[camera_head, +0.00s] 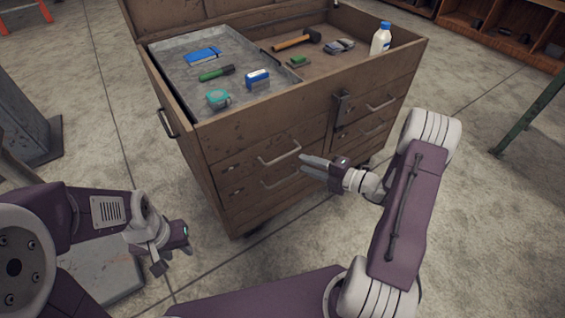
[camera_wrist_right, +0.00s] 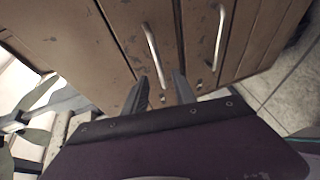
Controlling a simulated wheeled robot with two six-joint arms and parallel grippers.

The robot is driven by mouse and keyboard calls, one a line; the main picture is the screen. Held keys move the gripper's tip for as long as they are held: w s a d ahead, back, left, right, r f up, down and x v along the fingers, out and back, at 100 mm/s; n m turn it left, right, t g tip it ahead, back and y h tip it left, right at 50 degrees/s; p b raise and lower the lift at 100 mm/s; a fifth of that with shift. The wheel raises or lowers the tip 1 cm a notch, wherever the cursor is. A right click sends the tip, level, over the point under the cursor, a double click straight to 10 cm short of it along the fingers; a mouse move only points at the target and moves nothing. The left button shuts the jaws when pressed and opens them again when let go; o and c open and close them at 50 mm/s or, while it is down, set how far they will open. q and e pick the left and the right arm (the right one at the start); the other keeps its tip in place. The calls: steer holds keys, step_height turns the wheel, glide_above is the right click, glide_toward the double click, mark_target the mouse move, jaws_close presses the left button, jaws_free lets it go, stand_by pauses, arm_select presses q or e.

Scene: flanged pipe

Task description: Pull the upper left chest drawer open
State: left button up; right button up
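A brown chest (camera_head: 255,125) stands ahead with drawers on its front. The upper left drawer has a pale bar handle (camera_head: 280,157) and appears shut. In the right wrist view this handle (camera_wrist_right: 153,55) runs toward the space between my fingertips. The lower left drawer's handle (camera_head: 282,178) also shows in the right wrist view (camera_wrist_right: 219,38). My right gripper (camera_head: 312,166) is open and empty, just right of the left handles; its fingers also show in the right wrist view (camera_wrist_right: 158,85). My left gripper (camera_head: 174,256) looks open and empty, away from the chest, over the floor.
A grey tray (camera_head: 170,75) on the chest top holds tools and a tape measure (camera_head: 218,99). A hammer (camera_head: 297,40) and a white bottle (camera_head: 381,39) are in the top's right part. A latch (camera_head: 341,106) sits between drawer columns.

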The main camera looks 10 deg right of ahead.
mark_target(284, 157)
steer(key=b+x, duration=0.4)
steer(key=x, duration=0.5)
jaws_close()
stand_by(1.3)
